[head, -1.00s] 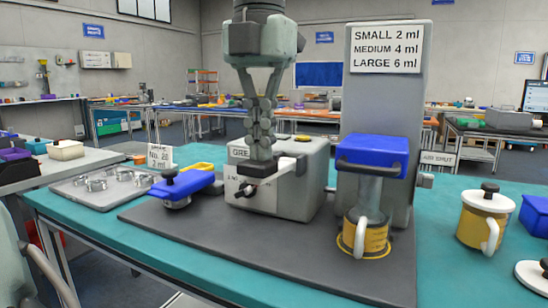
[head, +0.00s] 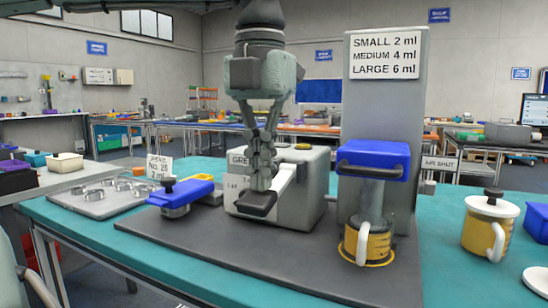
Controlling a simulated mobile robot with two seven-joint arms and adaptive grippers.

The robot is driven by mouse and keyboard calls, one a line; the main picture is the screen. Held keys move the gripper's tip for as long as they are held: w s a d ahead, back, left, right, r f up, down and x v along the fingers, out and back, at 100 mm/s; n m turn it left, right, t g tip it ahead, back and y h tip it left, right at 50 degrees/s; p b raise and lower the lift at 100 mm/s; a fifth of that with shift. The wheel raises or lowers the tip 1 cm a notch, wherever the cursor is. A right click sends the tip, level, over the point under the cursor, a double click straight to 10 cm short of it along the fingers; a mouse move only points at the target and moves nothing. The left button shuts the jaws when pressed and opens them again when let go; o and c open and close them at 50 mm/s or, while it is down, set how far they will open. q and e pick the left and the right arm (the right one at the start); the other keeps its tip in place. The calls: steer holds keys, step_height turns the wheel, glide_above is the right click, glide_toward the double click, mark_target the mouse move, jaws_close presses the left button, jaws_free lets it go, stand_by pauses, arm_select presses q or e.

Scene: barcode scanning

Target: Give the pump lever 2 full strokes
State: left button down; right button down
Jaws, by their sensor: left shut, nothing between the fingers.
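The grease pump (head: 300,200) is a pale grey box on the dark mat, partly covered by my left gripper. Its white lever (head: 285,180) slopes down toward the front, beside the fingers. My left gripper (head: 260,203) comes down from above, shut and empty, its dark fingertips low in front of the box at the lever's front end. The fingers overlap the lever in this view; whether they touch it I cannot tell. A blue-topped unit (head: 373,160) stands right of the pump, with a yellow-banded cup (head: 378,243) under it. My right gripper is not in view.
A blue tool (head: 180,195) lies left of the pump, near a tray of metal rings (head: 90,197) and a label card. A tall grey panel (head: 385,110) with a size sign stands behind. A lidded yellow pot (head: 478,232) is at right. The front of the mat (head: 240,262) is clear.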

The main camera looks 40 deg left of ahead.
arm_select(q)
step_height(320, 180, up, 5)
steer(key=p, duration=0.5)
steer(key=shift+w+r, duration=0.1)
steer(key=shift+r, duration=0.05)
step_height(320, 180, up, 2)
steer(key=shift+r, duration=0.25)
steer(key=shift+r, duration=2.05)
